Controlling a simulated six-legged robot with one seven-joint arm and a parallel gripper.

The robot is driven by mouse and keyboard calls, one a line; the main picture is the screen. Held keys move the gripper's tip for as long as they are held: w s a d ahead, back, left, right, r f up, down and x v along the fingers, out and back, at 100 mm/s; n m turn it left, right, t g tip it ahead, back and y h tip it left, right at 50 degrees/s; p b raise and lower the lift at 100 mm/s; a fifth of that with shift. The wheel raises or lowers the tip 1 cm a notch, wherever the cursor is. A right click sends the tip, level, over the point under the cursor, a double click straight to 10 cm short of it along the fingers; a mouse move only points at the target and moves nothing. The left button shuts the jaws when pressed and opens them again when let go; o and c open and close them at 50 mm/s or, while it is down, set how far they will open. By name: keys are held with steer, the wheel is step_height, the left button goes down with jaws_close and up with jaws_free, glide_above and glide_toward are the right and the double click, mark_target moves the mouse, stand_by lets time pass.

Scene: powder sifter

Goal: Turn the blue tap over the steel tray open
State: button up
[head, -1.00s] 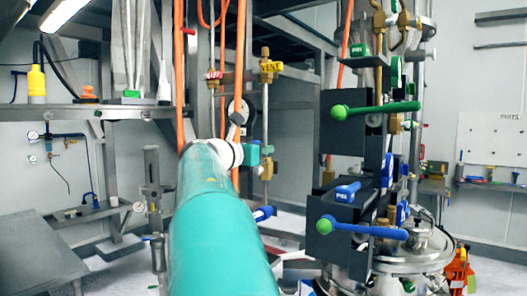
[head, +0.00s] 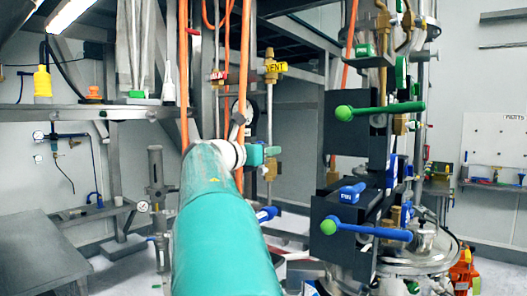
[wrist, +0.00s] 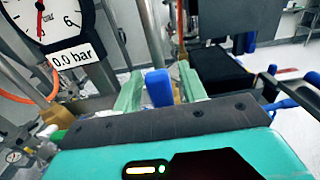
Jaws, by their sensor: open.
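In the wrist view, a blue tap handle (wrist: 158,88) stands between the two green fingers of my gripper (wrist: 158,72). The fingers are apart, one on each side of the handle; I cannot tell whether either touches it. In the head view, a blue handle (head: 267,213) shows just right of my teal arm, probably the same one. I cannot make out the steel tray clearly in either view.
A gauge reading 0.0 bar (wrist: 45,20) is close at the wrist view's upper left. Right of my arm, black blocks (head: 345,230) carry a long blue lever (head: 365,231) and a green lever (head: 378,109). Orange hoses (head: 184,80) hang near the arm. A grey table (head: 40,250) stands at left.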

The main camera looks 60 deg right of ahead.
steer(key=w+a, duration=0.2)
steer(key=a, duration=1.1)
steer(key=shift+a, duration=0.3)
steer(key=w+a+f+m+t+y, duration=0.1)
steer(key=a+f+m+t+y, duration=0.25)
steer(key=a+f, duration=0.55)
steer(key=w+a+f+m+t+y, duration=0.1)
steer(key=a+f+m+t+y, duration=0.2)
steer(key=a+f+y, duration=0.55)
steer(key=s+a+f+m+t+y, duration=0.1)
steer(key=s+a+f+m+y, duration=0.1)
steer(key=a+f+m, duration=0.3)
steer(key=s+a+f+m+t+y, duration=0.1)
steer(key=s+a+f+m+y, duration=0.2)
steer(key=a+f, duration=1.1)
steer(key=shift+s+a+f+m+y, duration=0.3)
steer(key=shift+a+m+y, duration=0.1)
steer(key=shift+a+m, duration=0.5)
steer(key=shift+d, duration=0.1)
steer(key=shift+c, duration=0.6)
